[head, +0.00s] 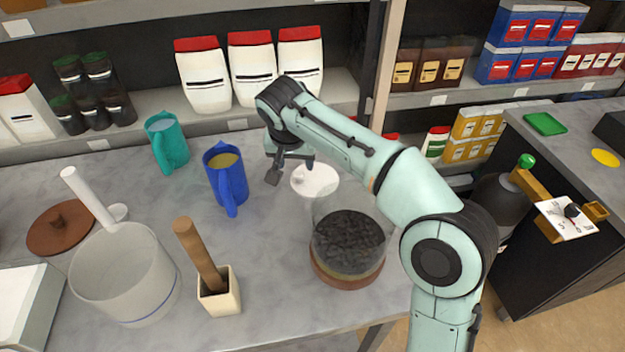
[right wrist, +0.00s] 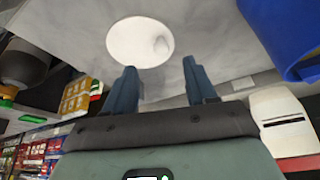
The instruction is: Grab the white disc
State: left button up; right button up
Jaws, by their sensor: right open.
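The white disc (head: 322,178) lies on the grey table behind the glass jar of dark contents. It has a small raised knob, and it also shows in the right wrist view (right wrist: 132,42) as a pale round plate. My right gripper (head: 289,168) is open and empty, at the disc's left side in the head view. In the right wrist view its two blue fingers (right wrist: 163,74) stand apart, with the disc just beyond them and nearer the left finger. I cannot tell whether a finger touches the disc. My left gripper is not in view.
A blue mug (head: 228,182) stands left of the right gripper, and a teal mug (head: 167,142) is farther left. The glass jar (head: 348,242) stands close in front of the disc. A clear pitcher (head: 125,275) and a wooden-handled tool (head: 218,292) are front left.

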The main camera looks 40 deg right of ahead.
aim_at(299, 173)
jog(key=b+x, duration=0.1)
jog(key=x, duration=0.7)
jog(key=shift+w+d+f, duration=0.15)
jog(key=shift+w+d, duration=0.05)
grip_shut()
